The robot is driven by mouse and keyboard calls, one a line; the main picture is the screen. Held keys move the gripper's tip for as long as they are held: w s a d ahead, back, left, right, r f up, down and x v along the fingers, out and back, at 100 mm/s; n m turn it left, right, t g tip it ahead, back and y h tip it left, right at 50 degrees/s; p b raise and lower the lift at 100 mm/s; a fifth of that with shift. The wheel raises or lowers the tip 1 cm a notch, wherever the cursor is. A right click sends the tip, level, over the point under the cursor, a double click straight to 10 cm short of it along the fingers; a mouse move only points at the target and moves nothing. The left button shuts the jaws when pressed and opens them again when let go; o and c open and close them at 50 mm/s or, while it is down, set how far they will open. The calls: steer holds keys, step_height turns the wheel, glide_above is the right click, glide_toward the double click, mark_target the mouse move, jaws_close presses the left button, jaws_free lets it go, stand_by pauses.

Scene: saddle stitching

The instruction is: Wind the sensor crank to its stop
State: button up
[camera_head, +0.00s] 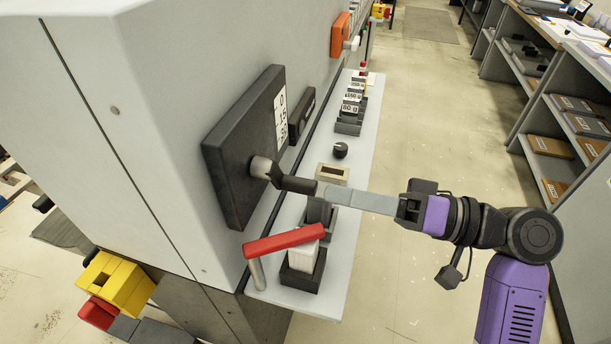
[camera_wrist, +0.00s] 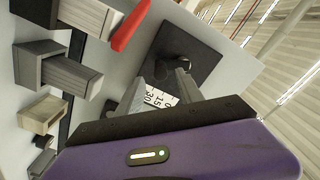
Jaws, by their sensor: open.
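The sensor crank (camera_head: 290,182) is a dark arm on a pale round hub, mounted on a black plate (camera_head: 232,165) on the grey machine's side. A white scale (camera_head: 281,118) on the plate reads 0, 15, 30. My gripper (camera_head: 324,189) reaches in from the right, with its grey fingertips at the crank's outer end. In the wrist view the fingers (camera_wrist: 168,86) are apart, and the dark crank (camera_wrist: 178,64) shows at their tips. I cannot tell whether the fingers touch it. The scale (camera_wrist: 158,98) is partly hidden by the fingers.
Below the crank, a light shelf (camera_head: 335,277) carries a red bar (camera_head: 285,242) near a white stack (camera_head: 303,258), a tan box (camera_head: 332,174), a black knob (camera_head: 340,150) and labelled holders (camera_head: 350,109). An orange unit (camera_head: 340,35) is farther along. The right aisle floor is clear.

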mark_target(316, 190)
steer(key=shift+p+x, duration=0.55)
steer(key=shift+x, duration=2.6)
jaws_close()
